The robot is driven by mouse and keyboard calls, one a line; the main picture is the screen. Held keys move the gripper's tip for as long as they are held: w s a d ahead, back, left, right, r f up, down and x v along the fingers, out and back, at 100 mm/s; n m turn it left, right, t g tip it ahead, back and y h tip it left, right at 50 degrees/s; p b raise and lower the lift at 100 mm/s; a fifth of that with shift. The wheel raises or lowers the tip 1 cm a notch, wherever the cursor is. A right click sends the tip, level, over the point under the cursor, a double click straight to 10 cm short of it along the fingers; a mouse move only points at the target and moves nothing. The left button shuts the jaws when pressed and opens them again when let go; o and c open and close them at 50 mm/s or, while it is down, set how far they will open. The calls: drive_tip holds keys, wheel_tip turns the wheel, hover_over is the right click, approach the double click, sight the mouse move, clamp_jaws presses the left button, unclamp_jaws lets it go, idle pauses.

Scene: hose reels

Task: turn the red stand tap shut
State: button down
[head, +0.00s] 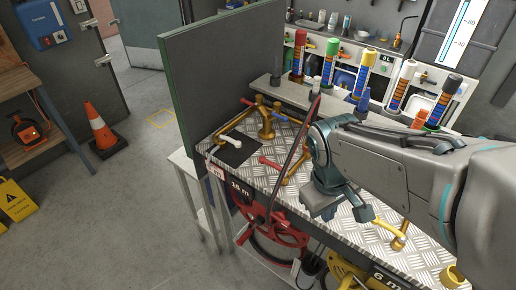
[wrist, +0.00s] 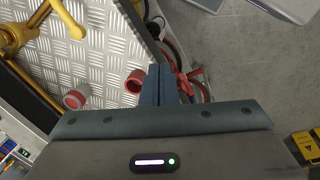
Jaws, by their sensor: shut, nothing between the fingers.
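A brass tap with a red lever (head: 270,162) stands on the metal tread-plate bench top, behind and left of my gripper (head: 322,205) in the head view. Farther back, a brass stand (head: 265,122) carries another red lever (head: 248,102); I cannot tell which red one is the stand tap. In the wrist view, my gripper (wrist: 160,85) has its two dark fingers pressed together and empty. A red-rimmed round end (wrist: 133,80) lies just left of the fingertips, and a second red-grey one (wrist: 75,98) is farther left. Whether the fingers touch anything is unclear.
A red hose reel (head: 275,228) hangs under the bench (head: 225,165); a dark hose rises beside my arm. A green-edged panel (head: 215,85) stands behind the left end. Yellow-levered brass fittings (head: 398,238) are at right. The floor at left is open beyond an orange cone (head: 100,128).

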wheel_tip(320, 180, down, 4)
drive_tip(key=w+n+g+h, duration=0.1)
drive_tip(key=n+g+h, duration=0.1)
drive_tip(key=n+h, duration=0.6)
drive_tip(key=n+t+h, duration=0.1)
drive_tip(key=n+t, duration=1.8)
drive_tip(key=n, duration=1.5)
approach(267, 164)
drive_tip(key=p+x, duration=0.2)
drive_tip(key=x, duration=0.4)
drive_tip(key=shift+w+d+f, duration=0.1)
drive_tip(key=shift+w, duration=0.3)
